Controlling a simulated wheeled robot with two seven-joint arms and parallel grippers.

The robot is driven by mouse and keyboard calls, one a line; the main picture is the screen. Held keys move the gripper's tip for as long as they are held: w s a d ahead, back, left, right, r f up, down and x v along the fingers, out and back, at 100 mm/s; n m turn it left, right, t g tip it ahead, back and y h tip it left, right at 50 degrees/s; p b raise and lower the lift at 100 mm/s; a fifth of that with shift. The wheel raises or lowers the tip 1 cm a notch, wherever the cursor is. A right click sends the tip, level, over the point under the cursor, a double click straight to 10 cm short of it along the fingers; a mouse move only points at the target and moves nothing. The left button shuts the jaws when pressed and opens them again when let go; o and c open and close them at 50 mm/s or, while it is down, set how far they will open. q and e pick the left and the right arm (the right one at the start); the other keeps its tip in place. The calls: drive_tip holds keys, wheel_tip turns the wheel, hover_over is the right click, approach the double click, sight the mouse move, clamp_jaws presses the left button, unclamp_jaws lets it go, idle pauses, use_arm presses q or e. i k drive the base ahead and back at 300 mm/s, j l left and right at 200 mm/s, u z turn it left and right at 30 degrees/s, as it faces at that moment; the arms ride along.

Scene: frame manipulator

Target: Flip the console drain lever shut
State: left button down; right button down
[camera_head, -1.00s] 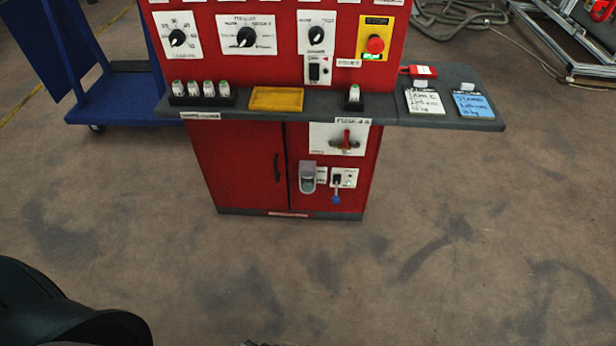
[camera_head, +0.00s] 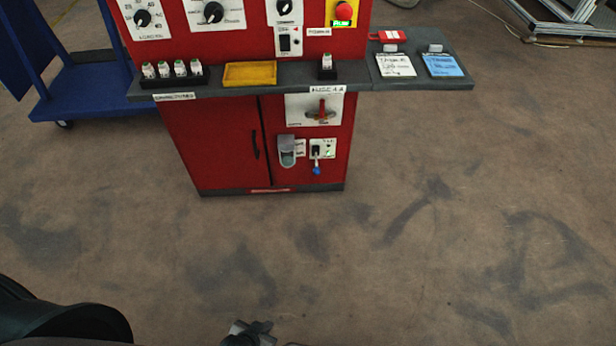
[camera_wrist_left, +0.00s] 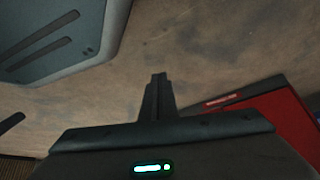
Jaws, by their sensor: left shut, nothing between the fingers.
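The red console (camera_head: 210,145) stands ahead in the head view. On its lower right front is a white plate with a red-handled lever (camera_head: 322,112), the handle roughly upright. Below it is a small panel with a switch (camera_head: 316,152) and a blue-tipped part hanging down. The labels are too small to read, so I cannot tell which part is the drain lever. My left gripper (camera_head: 250,334) is at the bottom edge, far short of the console. In the left wrist view its fingers (camera_wrist_left: 158,82) are together and empty. My right gripper is not seen.
A grey shelf (camera_head: 215,84) juts from the console, with a yellow tray (camera_head: 250,75), small white-capped items and tagged cards. A grey box with a flap (camera_head: 287,150) sits beside the small panel. A blue cart (camera_head: 90,95) stands at left. The floor before the console is clear.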

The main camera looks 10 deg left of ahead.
sight(317, 171)
drive_tip(key=k+j, duration=0.25)
drive_tip(key=k, duration=0.15)
drive_tip(key=k+j, duration=0.25)
drive_tip(key=k, duration=0.15)
drive_tip(key=k+j, duration=0.2)
drive_tip(key=k, duration=0.2)
drive_tip(key=i+l, duration=0.35)
drive_tip(key=l, duration=0.15)
drive_tip(key=i+l, duration=0.75)
drive_tip(key=l, duration=0.25)
drive_tip(key=i+l+u, duration=0.1)
drive_tip(key=i+l, duration=0.25)
drive_tip(key=l, duration=0.15)
